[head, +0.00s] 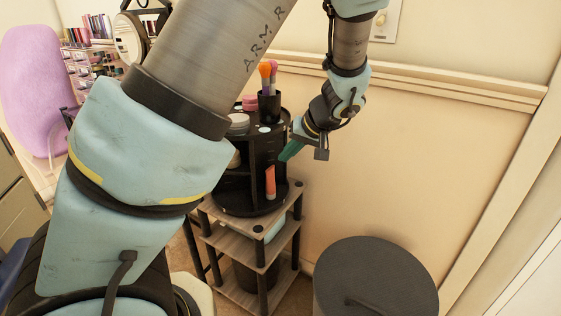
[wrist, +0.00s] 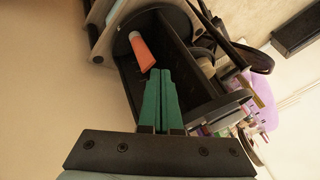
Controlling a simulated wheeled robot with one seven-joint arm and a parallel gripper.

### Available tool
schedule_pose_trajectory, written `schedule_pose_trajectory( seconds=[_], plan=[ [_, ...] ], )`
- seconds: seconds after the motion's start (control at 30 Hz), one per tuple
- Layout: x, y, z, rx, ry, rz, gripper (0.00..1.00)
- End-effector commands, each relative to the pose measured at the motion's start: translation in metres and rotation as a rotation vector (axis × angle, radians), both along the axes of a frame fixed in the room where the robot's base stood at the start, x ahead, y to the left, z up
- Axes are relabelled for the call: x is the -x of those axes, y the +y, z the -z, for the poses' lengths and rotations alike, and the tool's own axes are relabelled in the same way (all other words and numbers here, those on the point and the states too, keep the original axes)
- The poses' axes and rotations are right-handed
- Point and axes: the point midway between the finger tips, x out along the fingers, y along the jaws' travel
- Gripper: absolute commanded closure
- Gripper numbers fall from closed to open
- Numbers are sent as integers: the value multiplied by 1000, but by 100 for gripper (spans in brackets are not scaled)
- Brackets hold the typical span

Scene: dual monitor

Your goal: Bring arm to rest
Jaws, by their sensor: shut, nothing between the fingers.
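My gripper (head: 289,151) is at the right side of a black round cosmetics organizer (head: 238,187) in the head view. Its green fingers (wrist: 159,100) are closed together and empty in the wrist view. They point toward the organizer (wrist: 123,70); whether they touch it I cannot tell. My arm is raised and stretched out across the head view, with its large links hiding the left part of the organizer.
The organizer stands on a wooden shelf stand (head: 283,214) beside the wall. An orange tube (head: 270,182) and brushes (head: 268,70) are in it. A dark round stool or bin (head: 375,280) stands at the lower right. A pink chair (head: 36,85) is far left.

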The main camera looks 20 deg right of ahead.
Motion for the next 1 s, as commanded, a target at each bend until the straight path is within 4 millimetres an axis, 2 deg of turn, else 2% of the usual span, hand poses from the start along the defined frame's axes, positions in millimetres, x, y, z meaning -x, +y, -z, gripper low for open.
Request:
schedule_pose_trajectory(
  seconds=[0.1, 0.3, 0.47, 0.57, 0.73, 1.0],
  plan=[
    [10, -9, -17, 3, -1, 4, 100],
    [23, -16, -37, 2, 0, 1, 100],
    [24, -9, -44, 2, 21, -8, 100],
    [22, 14, -48, 13, 79, -26, 100],
    [23, 74, -57, 69, 230, -59, 100],
    [42, 153, -82, 214, 385, -69, 100]
  ],
)
